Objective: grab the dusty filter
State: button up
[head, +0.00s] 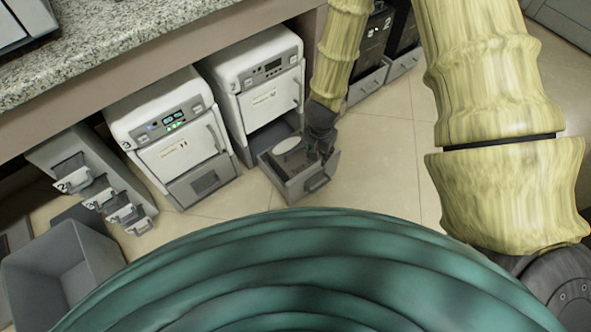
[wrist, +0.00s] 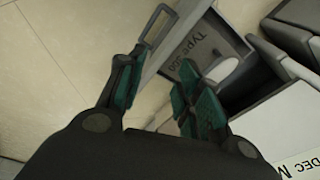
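A pale round piece, possibly the filter (head: 287,145), lies in the open grey drawer (head: 294,189) below the right white machine. It also shows in the wrist view as a pale rounded shape (wrist: 222,70), partly hidden by my right finger. I cannot tell whether it is dusty. My gripper (head: 320,152) is at the right side of the drawer, with its fingertips low over it. In the wrist view my gripper (wrist: 160,65) has its teal fingers apart with nothing between them. The drawer's front wall and handle (wrist: 160,24) show beyond the gap.
Another white machine (head: 168,138) with lit green lights stands to the left, its lower drawer shut. Small numbered drawers (head: 97,190) and an empty grey bin (head: 62,265) are farther left. Dark units (head: 375,45) stand at the right. The tiled floor (head: 385,170) right of the drawer is clear.

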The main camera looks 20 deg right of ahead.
aim_at(295, 150)
jog(key=w+a+f+m+b, duration=0.1)
jog(key=w+f+b, duration=0.2)
jog(key=b, duration=0.1)
jog(key=w+a+f+m+y+b, duration=0.1)
jog(key=w+f+b, duration=0.2)
jog(key=w+b, duration=0.1)
jog(key=w+a+f+m+t+b, duration=0.1)
jog(key=w+f+b, duration=0.2)
jog(key=b, duration=0.2)
jog(key=shift+w+a+f+m+y, duration=0.25)
jog(key=shift+w+f+m+y, duration=0.05)
jog(key=shift+w+f, duration=0.1)
jog(key=shift+w+a+f+b, duration=0.1)
jog(key=shift+w+f+b, duration=0.1)
jog(key=shift+f+b, duration=0.6)
jog(key=shift+w+a+f+b, duration=0.1)
jog(key=shift+w+f+b, duration=0.15)
jog(key=shift+f+b, duration=0.5)
jog(key=shift+w+a+f+b, duration=0.1)
jog(key=shift+w+f+b, duration=0.1)
jog(key=shift+f+b, duration=0.6)
jog(key=shift+f, duration=0.1)
grip_shut()
